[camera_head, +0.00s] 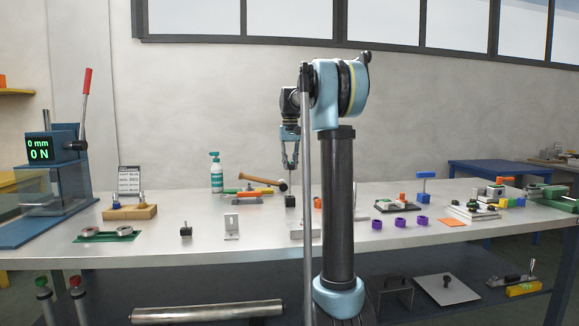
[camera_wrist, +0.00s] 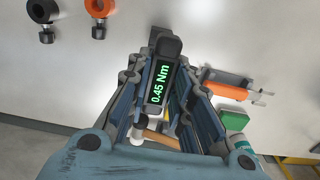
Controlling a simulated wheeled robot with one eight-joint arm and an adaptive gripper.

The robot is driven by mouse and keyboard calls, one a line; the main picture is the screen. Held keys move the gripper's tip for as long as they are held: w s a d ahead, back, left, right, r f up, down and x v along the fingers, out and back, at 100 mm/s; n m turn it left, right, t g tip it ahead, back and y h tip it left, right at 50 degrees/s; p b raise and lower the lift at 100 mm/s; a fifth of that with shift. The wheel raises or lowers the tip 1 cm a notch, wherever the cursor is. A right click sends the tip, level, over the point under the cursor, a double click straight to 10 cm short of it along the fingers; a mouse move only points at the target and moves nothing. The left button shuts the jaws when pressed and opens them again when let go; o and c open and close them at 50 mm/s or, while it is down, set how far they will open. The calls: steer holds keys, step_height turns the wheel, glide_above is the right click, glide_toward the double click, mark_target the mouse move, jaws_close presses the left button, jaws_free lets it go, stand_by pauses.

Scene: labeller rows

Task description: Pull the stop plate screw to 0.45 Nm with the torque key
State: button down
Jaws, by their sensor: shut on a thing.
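My gripper (camera_head: 290,166) points down over the workbench in the head view, its fingers shut on the torque key. In the wrist view the torque key (camera_wrist: 163,78) is a dark tool between the fingers, with a green display reading 0.45 Nm. A small dark block (camera_head: 290,201) shows just under the fingertips in the head view; I cannot tell whether it is part of the key or a separate piece. The stop plate and its screw cannot be made out for certain; the key's tip is hidden.
A grey angle bracket (camera_head: 231,227) and a small black block (camera_head: 186,232) lie in front left. Purple rings (camera_head: 400,222) lie right. A press (camera_head: 62,185) reads 0 mm, 0 N.

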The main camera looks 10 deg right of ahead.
glide_above(290, 190)
steer(key=shift+w+f, duration=0.15)
steer(key=shift+f, duration=2.1)
steer(key=c, duration=1.3)
jaws_free()
steer(key=shift+c, duration=0.2)
steer(key=shift+r, duration=0.15)
step_height(290, 190, up, 12)
steer(key=shift+w+f, duration=0.1)
steer(key=shift+f, duration=0.1)
